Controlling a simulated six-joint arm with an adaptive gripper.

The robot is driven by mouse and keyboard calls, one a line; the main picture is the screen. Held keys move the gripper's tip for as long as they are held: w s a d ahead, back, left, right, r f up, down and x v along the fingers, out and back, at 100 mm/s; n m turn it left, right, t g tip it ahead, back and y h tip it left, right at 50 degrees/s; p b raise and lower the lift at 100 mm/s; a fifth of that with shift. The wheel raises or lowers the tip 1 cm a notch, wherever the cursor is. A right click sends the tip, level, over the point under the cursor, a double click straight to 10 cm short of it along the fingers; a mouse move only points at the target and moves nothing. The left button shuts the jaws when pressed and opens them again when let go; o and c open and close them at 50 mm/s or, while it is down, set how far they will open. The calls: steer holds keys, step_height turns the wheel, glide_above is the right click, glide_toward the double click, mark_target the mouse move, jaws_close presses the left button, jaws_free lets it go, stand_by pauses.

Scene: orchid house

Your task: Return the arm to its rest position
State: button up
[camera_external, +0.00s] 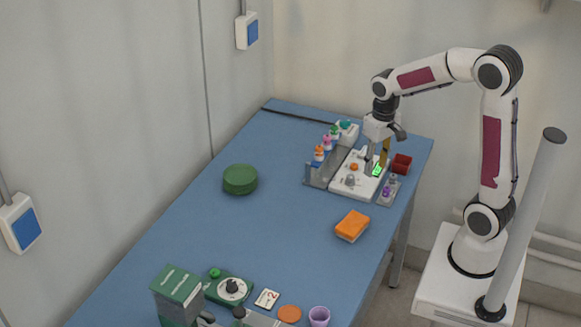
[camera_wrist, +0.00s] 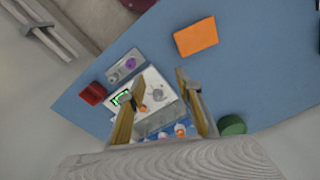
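My arm reaches out over the far right part of the blue table (camera_external: 205,215). My gripper (camera_external: 377,163) points down above a white device (camera_external: 345,184) with a green display, an orange knob and a grey knob. In the wrist view my gripper (camera_wrist: 160,79) has its two tan fingers well apart, with nothing held between them. The white device (camera_wrist: 165,97) shows below and between the fingers. In the external view I cannot tell the exact height of the fingertips above it.
A grey rack (camera_external: 318,178) with several colored-cap bottles is left of the device. A red container (camera_external: 401,164) and a grey tray (camera_external: 387,199) stand right. An orange block (camera_external: 352,226) and a green round container (camera_external: 240,180) lie nearer. A green box (camera_external: 178,296) stands in front.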

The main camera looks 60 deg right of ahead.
steer(key=s+a+r+n+t, duration=0.5)
steer(key=s+a+r, duration=0.4)
steer(key=s+a, duration=0.2)
steer(key=shift+s+a+r, duration=0.4)
steer(key=shift+s, duration=0.75)
